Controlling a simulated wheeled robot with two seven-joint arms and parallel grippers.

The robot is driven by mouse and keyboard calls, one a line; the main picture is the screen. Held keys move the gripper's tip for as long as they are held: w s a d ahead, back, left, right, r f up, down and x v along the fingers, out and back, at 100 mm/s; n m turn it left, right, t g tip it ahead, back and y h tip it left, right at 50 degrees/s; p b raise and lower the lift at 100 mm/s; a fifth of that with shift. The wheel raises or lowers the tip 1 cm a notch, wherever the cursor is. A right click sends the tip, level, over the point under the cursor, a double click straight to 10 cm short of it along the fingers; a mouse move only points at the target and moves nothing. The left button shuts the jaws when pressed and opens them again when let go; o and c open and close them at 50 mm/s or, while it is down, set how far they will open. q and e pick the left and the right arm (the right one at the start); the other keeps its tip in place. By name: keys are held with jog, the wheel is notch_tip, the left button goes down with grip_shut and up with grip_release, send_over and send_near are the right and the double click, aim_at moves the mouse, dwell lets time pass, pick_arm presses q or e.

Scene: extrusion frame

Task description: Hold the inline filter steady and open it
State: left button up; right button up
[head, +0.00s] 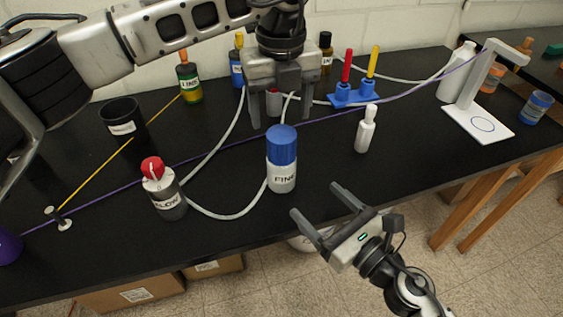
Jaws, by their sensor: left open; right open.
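The likely inline filter (282,178) is an upright white cylinder with a blue cap and a label reading "FINE", near the table's front edge in the head view. A pale tube runs to it from the left. My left gripper (281,123) is open, pointing down above and behind the filter, apart from it. A small red-and-white object (273,102) shows between its fingers; I cannot tell whether they touch it.
A red-capped bottle (165,193) stands left of the filter, joined by the tube. A white squeeze bottle (365,130) stands to the right. A blue stand (355,95), a white lamp-like stand (478,122) and a black cup (124,120) are around. A purple cord crosses the black table (400,165).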

aim_at(281, 134)
pick_arm(q)
jog(key=shift+s, duration=0.15)
pick_arm(e)
jog(key=x, duration=1.3)
jog(key=shift+w+a, duration=0.3)
grip_shut()
pick_arm(q)
jog(key=m, duration=0.5)
jog(key=shift+m, duration=0.4)
jog(key=m, duration=1.4)
jog(key=shift+m, duration=0.4)
jog(key=m, duration=0.5)
jog(key=shift+m, duration=0.4)
jog(key=shift+f+m, duration=0.3)
jog(key=shift+f, duration=3.7)
